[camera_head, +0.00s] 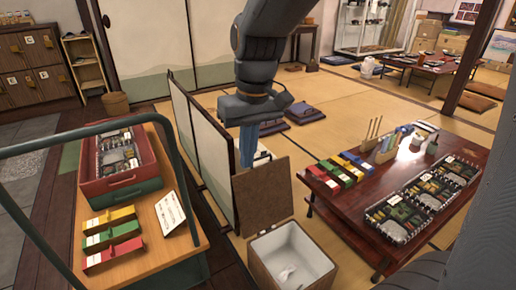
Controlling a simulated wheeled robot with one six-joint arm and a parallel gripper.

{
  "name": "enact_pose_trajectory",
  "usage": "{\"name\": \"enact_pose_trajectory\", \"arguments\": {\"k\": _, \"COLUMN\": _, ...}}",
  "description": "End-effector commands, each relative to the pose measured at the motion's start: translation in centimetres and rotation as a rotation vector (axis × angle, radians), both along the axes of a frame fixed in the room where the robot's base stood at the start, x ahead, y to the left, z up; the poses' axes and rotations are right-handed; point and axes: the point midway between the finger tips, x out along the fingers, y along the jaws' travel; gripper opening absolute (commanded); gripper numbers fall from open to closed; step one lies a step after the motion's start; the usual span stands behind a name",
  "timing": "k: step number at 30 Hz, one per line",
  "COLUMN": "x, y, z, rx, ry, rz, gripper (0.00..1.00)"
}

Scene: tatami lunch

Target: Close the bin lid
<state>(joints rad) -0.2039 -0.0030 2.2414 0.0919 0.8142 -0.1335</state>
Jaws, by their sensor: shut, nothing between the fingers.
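The bin (255,262) stands on the floor at the lower middle, a brown box with a white inner liner and some pale crumpled scraps (287,274) inside. Its brown lid (263,196) stands open, roughly upright at the bin's far edge. My gripper (247,160) points down just beyond the top edge of the lid, with its blue fingers shut and empty. The fingertips are close to the lid's top edge. I cannot tell whether they touch it.
A dark low table (355,222) with bento boxes (410,213) and small coloured boxes (343,168) stands to the right. A wooden cart (150,258) with a red crate (118,178) is at the left. A folding screen (203,150) stands left of my gripper. Tatami lies behind.

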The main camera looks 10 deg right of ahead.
Motion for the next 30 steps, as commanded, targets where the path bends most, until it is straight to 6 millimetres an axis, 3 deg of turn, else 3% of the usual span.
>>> {"name": "enact_pose_trajectory", "arguments": {"k": 1, "x": 3.7, "y": -0.4, "z": -1.2, "rx": 0.003, "ry": -0.012, "rz": -0.004, "gripper": 0.00}}
{"name": "enact_pose_trajectory", "arguments": {"k": 9, "x": 20.2, "y": -4.4, "z": -5.9, "rx": 0.008, "ry": -0.103, "rz": 0.010, "gripper": 0.00}}
{"name": "enact_pose_trajectory", "arguments": {"k": 12, "x": 25.1, "y": -6.4, "z": -8.0, "rx": 0.004, "ry": -0.132, "rz": 0.015, "gripper": 0.00}}
{"name": "enact_pose_trajectory", "arguments": {"k": 15, "x": 28.7, "y": -8.3, "z": -9.7, "rx": 0.001, "ry": -0.157, "rz": 0.019, "gripper": 0.00}}
{"name": "enact_pose_trajectory", "arguments": {"k": 21, "x": 32.3, "y": -10.3, "z": -11.6, "rx": -0.005, "ry": -0.184, "rz": 0.023, "gripper": 0.00}}
{"name": "enact_pose_trajectory", "arguments": {"k": 26, "x": 32.9, "y": -10.4, "z": -12.9, "rx": -0.006, "ry": -0.186, "rz": 0.026, "gripper": 0.00}}
{"name": "enact_pose_trajectory", "arguments": {"k": 30, "x": 33.5, "y": -10.2, "z": -15.1, "rx": -0.006, "ry": -0.186, "rz": 0.026, "gripper": 0.00}}
